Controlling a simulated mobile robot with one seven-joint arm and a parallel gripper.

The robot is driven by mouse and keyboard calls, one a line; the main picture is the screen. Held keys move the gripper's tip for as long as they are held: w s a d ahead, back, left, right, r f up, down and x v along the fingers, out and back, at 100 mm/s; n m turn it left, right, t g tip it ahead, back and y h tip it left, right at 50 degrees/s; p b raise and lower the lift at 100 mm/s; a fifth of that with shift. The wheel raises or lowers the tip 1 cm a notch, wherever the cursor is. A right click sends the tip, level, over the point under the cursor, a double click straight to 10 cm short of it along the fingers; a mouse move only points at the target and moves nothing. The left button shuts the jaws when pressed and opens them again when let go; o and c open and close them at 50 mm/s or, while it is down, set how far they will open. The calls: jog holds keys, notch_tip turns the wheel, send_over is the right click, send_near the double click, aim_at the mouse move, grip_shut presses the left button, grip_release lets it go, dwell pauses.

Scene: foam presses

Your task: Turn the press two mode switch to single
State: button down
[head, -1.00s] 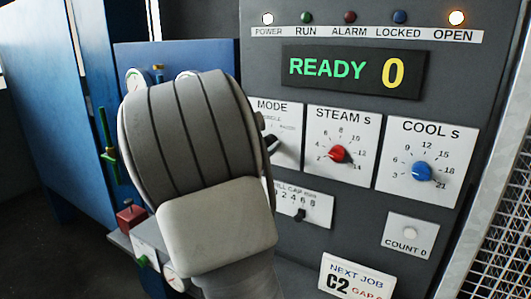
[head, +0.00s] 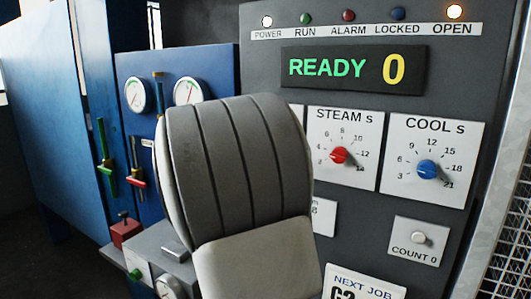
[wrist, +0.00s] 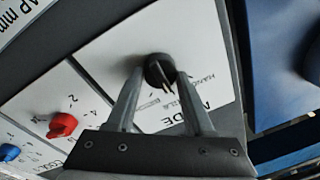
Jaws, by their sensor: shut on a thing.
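The mode switch (wrist: 158,70) is a black round knob on a white plate (wrist: 115,57) marked MODE, seen upside down in the wrist view. A pale pointer line on the knob faces the printed labels, but I cannot tell which label it marks. My gripper (wrist: 161,78) is shut on the knob, one grey finger on each side of it. In the head view my arm's grey wrist covers the mode plate and the switch, and the fingers are hidden. The display (head: 352,69) reads READY 0; the power and open lamps are lit.
Right of my arm are the red steam dial (head: 339,156), the blue cool dial (head: 427,168) and the count button (head: 418,237). A blue panel with gauges (head: 135,95) and levers (head: 137,178) stands left. A mesh guard (head: 505,230) edges the right.

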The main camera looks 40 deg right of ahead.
jog(key=shift+c, duration=1.4)
grip_release()
jog(key=v, duration=1.7)
jog(key=shift+s+b, duration=0.15)
jog(key=shift+b, duration=0.3)
jog(key=shift+a, duration=0.15)
